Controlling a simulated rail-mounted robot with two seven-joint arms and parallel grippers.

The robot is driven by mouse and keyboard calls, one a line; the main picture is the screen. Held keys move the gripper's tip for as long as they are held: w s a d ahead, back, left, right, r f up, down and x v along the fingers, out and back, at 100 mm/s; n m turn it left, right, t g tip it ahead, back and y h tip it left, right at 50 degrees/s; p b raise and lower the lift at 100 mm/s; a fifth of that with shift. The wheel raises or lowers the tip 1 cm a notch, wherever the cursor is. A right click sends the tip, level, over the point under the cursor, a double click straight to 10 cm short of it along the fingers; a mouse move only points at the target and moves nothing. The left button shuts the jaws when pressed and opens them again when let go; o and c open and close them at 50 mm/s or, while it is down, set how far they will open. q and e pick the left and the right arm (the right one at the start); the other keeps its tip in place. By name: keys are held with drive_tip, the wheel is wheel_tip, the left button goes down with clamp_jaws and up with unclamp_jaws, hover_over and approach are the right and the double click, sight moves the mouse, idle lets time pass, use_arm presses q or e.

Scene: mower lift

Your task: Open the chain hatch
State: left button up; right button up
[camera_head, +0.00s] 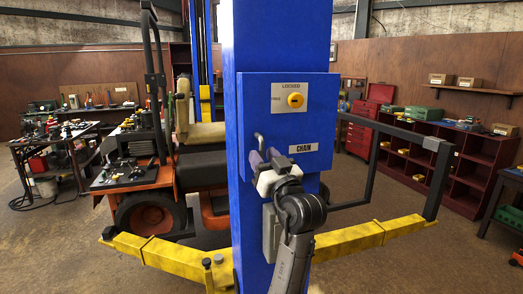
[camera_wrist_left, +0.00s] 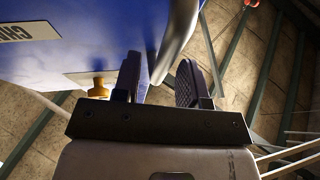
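The chain hatch (camera_head: 258,100) is a blue panel on the blue column and looks closed. It carries a CHAIN label (camera_head: 303,148) and a yellow knob (camera_head: 295,100) on a plate marked LOCKED above and FREE at left. Which mark the knob points to is unclear. A grey bar handle (camera_head: 259,140) sits at the panel's lower left. My left gripper (camera_head: 266,160) is at the handle, partly hiding it. In the left wrist view its fingers (camera_wrist_left: 160,85) stand apart, with the handle (camera_wrist_left: 178,35) reaching between them. The yellow knob (camera_wrist_left: 98,88) shows beside the left finger. My right gripper is out of view.
A yellow lift frame (camera_head: 180,258) spreads low on both sides of the column, with a dark rail (camera_head: 437,170) at right. An orange mower (camera_head: 150,185) stands behind at left. Workbenches (camera_head: 50,140) and red shelves (camera_head: 440,150) line the sides.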

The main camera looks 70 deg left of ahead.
use_arm(q)
drive_tip(key=shift+s+a+r, duration=0.1)
drive_tip(key=shift+a+r, duration=0.15)
drive_tip(key=shift+a, duration=0.35)
drive_tip(key=shift+c, duration=0.5)
clamp_jaws()
